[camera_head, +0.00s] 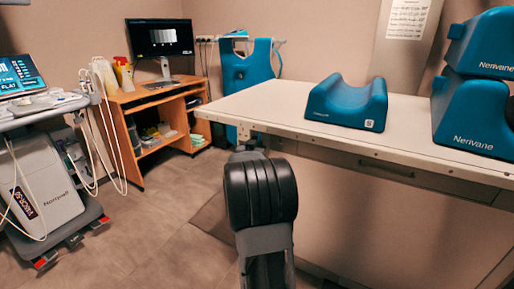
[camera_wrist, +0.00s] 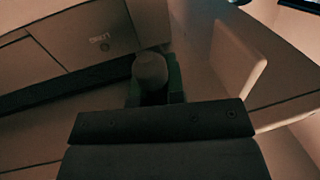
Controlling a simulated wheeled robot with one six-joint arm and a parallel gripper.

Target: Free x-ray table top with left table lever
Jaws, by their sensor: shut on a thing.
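The x-ray table top (camera_head: 265,112) is a pale slab on the right, its near left corner close to my arm. My gripper (camera_head: 247,142) is just below that table edge, largely hidden behind my own dark wrist. In the wrist view my gripper (camera_wrist: 154,90) is shut on a rounded grey knob (camera_wrist: 150,68), which I take to be the left table lever. Dark jaw sides stand on both sides of the knob. The lever does not show clearly in the head view, and its lower part is hidden in the wrist view.
A blue cushion (camera_head: 347,103) and stacked blue supports (camera_head: 470,115) sit on the table. A wooden desk (camera_head: 130,100) with a monitor (camera_head: 160,38) stands at the back left. A wheeled ultrasound-like machine (camera_head: 45,180) is at far left. Floor between is clear.

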